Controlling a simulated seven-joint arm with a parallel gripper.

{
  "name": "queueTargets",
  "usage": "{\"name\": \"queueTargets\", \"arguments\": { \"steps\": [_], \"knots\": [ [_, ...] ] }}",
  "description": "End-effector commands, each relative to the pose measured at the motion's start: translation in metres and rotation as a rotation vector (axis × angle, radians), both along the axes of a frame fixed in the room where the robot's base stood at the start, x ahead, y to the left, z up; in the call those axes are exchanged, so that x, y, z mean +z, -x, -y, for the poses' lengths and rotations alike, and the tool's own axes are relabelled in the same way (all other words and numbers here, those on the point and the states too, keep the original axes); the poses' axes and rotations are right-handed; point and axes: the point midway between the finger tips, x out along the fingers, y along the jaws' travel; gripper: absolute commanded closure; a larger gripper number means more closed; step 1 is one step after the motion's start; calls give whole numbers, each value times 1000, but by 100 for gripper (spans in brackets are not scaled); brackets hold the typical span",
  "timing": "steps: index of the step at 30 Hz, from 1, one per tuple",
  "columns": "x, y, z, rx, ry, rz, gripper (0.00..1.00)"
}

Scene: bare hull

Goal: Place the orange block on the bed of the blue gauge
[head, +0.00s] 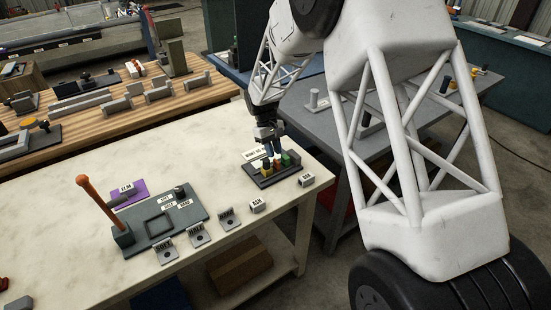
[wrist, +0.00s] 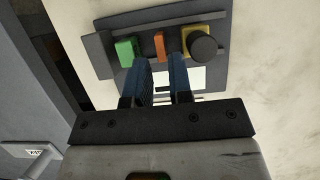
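The orange block (wrist: 159,46) stands in a dark grey rack, between a green block (wrist: 125,51) and a yellow block (wrist: 187,38). My gripper (wrist: 158,60) is open, its blue fingers apart and pointing at the rack. In the wrist view the orange block appears in line with the gap between the fingertips; I cannot tell whether they reach past it. In the head view my gripper (head: 270,148) is over the rack at the bench's right end. No gauge is clearly blue; a blue-grey plate (head: 183,226) with a square frame lies left on the bench.
An orange upright handle (head: 88,208) rises at the plate's left corner. A purple plate (head: 127,190) lies behind it. Several small labelled brackets (head: 197,234) line its front. A dark round knob (wrist: 203,46) is by the yellow block. Bare bench top (head: 190,165) lies between plate and rack.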

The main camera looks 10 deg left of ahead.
Motion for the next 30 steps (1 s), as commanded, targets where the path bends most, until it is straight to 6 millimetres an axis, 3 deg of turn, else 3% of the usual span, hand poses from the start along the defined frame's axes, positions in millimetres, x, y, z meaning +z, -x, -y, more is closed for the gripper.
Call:
{"name": "queueTargets", "arguments": {
  "steps": [9, 15, 30],
  "knots": [
    [46, -14, -14, 1, 0, 0, 80],
    [63, -18, -19, 1, 0, 0, 80],
    [68, -20, -20, 0, 1, -1, 80]
  ]
}}
